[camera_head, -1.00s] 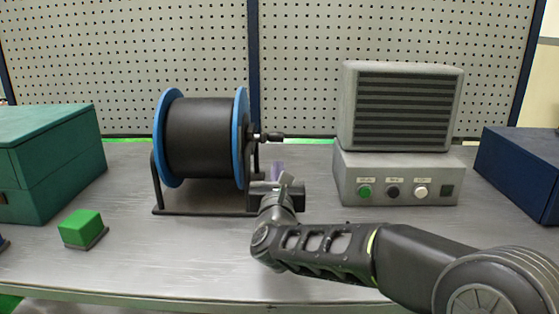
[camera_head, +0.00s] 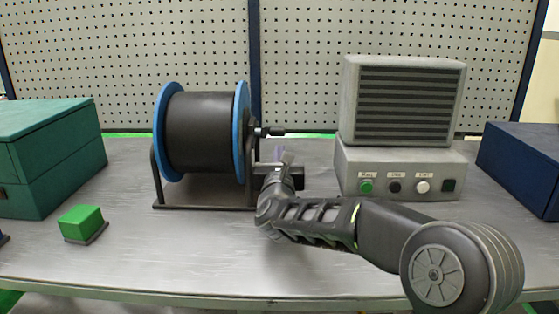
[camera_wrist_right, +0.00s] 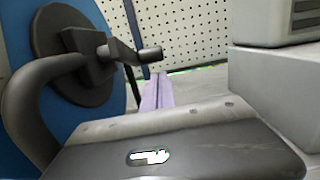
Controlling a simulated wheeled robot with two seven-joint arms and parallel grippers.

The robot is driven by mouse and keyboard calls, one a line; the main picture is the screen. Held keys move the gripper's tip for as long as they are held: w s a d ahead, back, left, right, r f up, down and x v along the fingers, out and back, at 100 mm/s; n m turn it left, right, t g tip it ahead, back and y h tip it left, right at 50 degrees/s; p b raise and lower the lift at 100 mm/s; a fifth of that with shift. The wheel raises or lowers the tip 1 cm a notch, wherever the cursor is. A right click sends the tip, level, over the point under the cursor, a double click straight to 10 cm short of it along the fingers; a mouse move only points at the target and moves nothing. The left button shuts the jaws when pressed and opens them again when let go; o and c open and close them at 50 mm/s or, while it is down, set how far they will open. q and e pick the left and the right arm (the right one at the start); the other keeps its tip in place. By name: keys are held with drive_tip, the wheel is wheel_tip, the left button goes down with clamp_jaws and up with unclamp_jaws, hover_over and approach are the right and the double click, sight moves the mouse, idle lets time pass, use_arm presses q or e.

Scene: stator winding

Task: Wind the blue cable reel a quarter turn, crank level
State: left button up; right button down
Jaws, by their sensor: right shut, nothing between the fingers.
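The blue cable reel has a black drum (camera_head: 200,132) between two blue flanges (camera_head: 242,120) and stands on a dark frame (camera_head: 205,207). Its crank handle (camera_head: 273,131) sticks out to the right of the right flange. In the right wrist view the crank handle (camera_wrist_right: 150,54) is at upper centre, in front of the hub. My right gripper (camera_head: 278,155) is beside the reel's right side, just below the handle. Its purple fingers (camera_wrist_right: 157,92) are shut and empty, apart from the handle in the picture. My left gripper is not in view.
A grey control box (camera_head: 400,170) with buttons and a vented unit (camera_head: 405,105) on top stands right of the reel. A green block (camera_head: 81,222) and a green box (camera_head: 45,165) are at left, a dark blue box (camera_head: 520,165) at right.

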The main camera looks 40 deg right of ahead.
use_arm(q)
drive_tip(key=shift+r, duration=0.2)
use_arm(e)
drive_tip(key=x, duration=0.3)
drive_tip(key=shift+w+d, duration=0.25)
drive_tip(key=shift+w, duration=0.05)
drive_tip(key=b, duration=0.6)
drive_tip(key=shift+w+d+f+t+h+b, duration=0.2)
drive_tip(key=shift+f+t+h+b, duration=0.1)
drive_tip(key=shift+t+b, duration=0.1)
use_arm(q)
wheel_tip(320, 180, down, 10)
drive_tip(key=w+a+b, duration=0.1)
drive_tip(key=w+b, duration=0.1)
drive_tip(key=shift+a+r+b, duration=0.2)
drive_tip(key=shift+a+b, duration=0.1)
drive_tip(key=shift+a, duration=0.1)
use_arm(e)
drive_tip(key=shift+w+d+r, duration=0.15)
drive_tip(key=shift+w+r, duration=0.05)
drive_tip(key=shift+r, duration=0.35)
drive_tip(key=shift+w+d+r, duration=0.1)
drive_tip(key=shift+w+r, duration=0.05)
drive_tip(key=shift+r, duration=0.45)
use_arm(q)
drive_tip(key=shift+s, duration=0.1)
